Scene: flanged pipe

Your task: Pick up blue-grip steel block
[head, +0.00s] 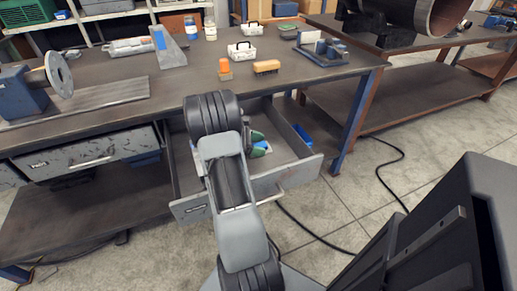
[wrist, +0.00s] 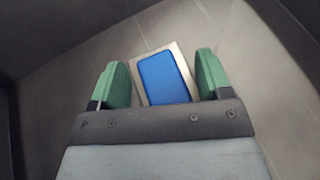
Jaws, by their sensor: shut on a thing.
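The steel block with a blue grip (wrist: 164,79) lies between the green fingers of my gripper (wrist: 162,70) in the wrist view. Its pale metal edges show around the blue top. My gripper is shut on it, with one finger along each side. In the head view my gripper (head: 257,143) reaches down into the open drawer (head: 291,172) under the workbench. I cannot tell whether the block is clear of the drawer floor.
The drawer walls stand around my gripper, with bare floor around the block. The workbench top (head: 150,110) overhangs the drawer's back. An orange-topped item (head: 224,68) and a yellow-orange block (head: 266,67) stand on it. A black cable (head: 388,175) lies on the floor at right.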

